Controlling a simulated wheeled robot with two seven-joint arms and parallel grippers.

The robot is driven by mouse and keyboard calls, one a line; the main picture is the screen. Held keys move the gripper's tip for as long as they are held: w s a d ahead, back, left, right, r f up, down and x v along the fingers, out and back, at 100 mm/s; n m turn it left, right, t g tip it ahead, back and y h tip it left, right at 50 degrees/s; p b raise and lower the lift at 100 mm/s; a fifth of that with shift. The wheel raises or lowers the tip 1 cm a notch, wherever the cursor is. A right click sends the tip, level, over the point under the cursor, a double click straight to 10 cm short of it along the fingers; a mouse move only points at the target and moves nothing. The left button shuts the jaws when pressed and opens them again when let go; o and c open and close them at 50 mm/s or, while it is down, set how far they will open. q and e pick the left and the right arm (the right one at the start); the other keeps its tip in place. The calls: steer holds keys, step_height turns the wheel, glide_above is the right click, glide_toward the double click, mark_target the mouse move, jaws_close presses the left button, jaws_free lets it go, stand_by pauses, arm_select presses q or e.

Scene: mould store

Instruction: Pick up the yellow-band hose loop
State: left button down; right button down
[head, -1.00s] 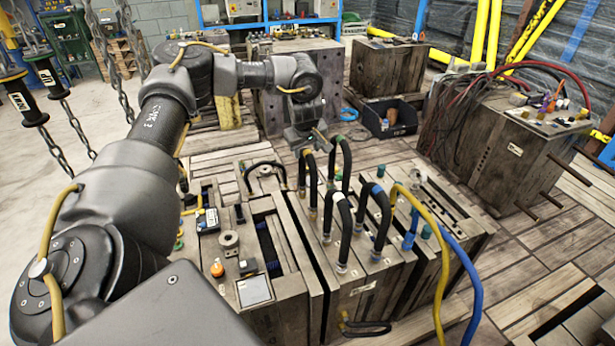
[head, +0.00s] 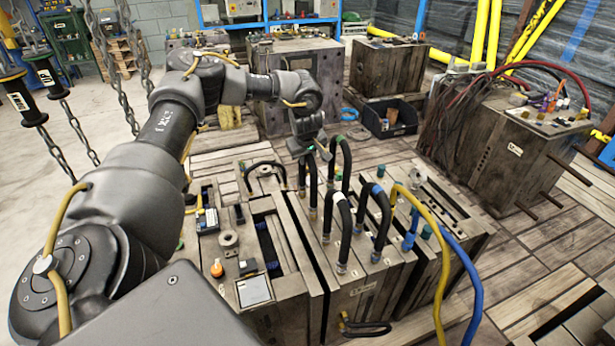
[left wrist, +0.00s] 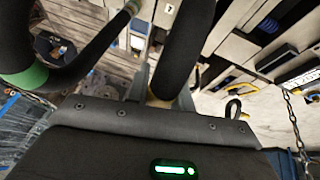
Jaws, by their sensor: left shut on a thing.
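The mould block (head: 360,290) stands in the middle of the head view with several black hose loops on top. My left gripper (head: 309,153) is at the top of the rear left loop, the yellow-band hose loop (head: 313,186), and hides its crown. In the left wrist view, the black hose (left wrist: 183,50) passes between the fingers, with a tan-yellow band (left wrist: 156,100) at the jaws. My left gripper (left wrist: 160,92) is shut on this loop. The loop still rises from the block. My right gripper is not in view.
Close by stand the green-band loop (head: 345,165), the white-band loop (head: 342,222) and the blue-band loop (head: 381,215). A yellow hose (head: 436,235) and a blue hose (head: 468,270) hang at the right. A dark bin (head: 390,120) stands behind.

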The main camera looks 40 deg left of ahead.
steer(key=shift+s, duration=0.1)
